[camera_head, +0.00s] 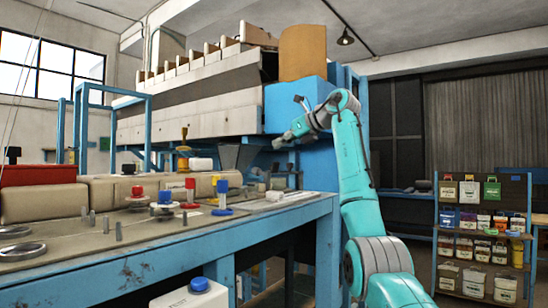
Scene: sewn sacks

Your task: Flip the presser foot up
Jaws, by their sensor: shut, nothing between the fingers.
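My gripper (279,143) is at the end of my teal arm, raised above the right part of the workbench (130,262) and in front of a blue machine housing. It is small in the picture; its fingers are shut and hold nothing. It is apart from the bench top and the things on it. I cannot make out a presser foot for certain.
Beige sacks (45,202) lie along the bench, with a red object (45,175) behind them at left. A long hopper machine (190,100) stands behind. A shelf (482,236) with small sacks and boxes stands at right. A white container (190,295) is below the bench front.

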